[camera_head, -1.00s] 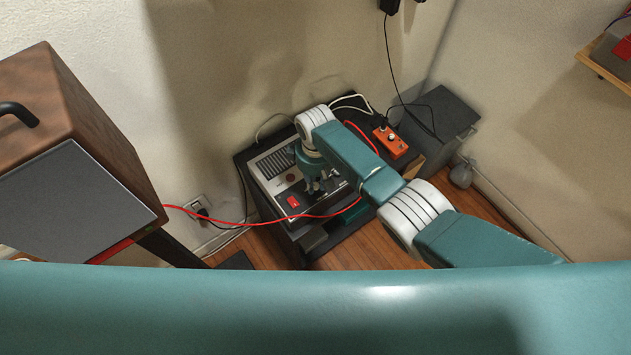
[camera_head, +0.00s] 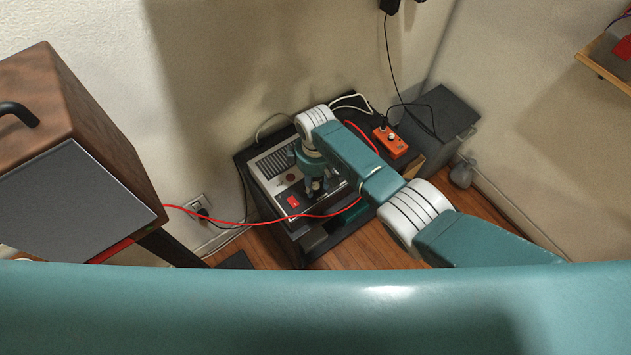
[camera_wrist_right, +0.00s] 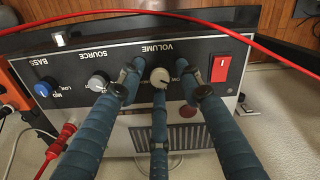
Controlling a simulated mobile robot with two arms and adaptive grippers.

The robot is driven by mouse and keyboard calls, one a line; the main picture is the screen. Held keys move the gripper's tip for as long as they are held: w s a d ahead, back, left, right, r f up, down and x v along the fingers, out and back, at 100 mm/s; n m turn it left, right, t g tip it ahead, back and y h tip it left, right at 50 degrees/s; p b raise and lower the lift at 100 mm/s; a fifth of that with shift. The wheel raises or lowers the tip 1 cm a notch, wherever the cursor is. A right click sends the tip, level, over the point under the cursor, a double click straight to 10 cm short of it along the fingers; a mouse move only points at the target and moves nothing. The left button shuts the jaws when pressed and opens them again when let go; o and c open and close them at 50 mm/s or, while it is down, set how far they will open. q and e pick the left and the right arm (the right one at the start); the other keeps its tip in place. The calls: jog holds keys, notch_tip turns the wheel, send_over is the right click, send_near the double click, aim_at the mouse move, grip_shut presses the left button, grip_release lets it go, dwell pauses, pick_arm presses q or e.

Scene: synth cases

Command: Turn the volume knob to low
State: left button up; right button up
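The volume knob (camera_wrist_right: 160,77) is small, round and pale, on the dark front panel of an amplifier-like box (camera_wrist_right: 118,52). The upside-down word VOLUME is printed beside it in the right wrist view. My right gripper (camera_wrist_right: 159,80) has three blue-teal fingers spread around the knob, with visible gaps between fingertips and knob. In the head view my right gripper (camera_head: 317,186) points down over the box's panel (camera_head: 284,187), and its fingers mostly hide the knob. I cannot make out the knob's exact setting. My left gripper is not in view.
A red switch (camera_wrist_right: 221,68) and a source knob (camera_wrist_right: 97,83) flank the volume knob. A blue bass knob (camera_wrist_right: 43,88) is farther left. A red cable (camera_head: 262,221) crosses in front of the box. An orange box (camera_head: 391,142) stands behind it, right.

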aim_at(316, 185)
notch_tip(316, 185, up, 12)
dwell(0.7)
dwell(0.4)
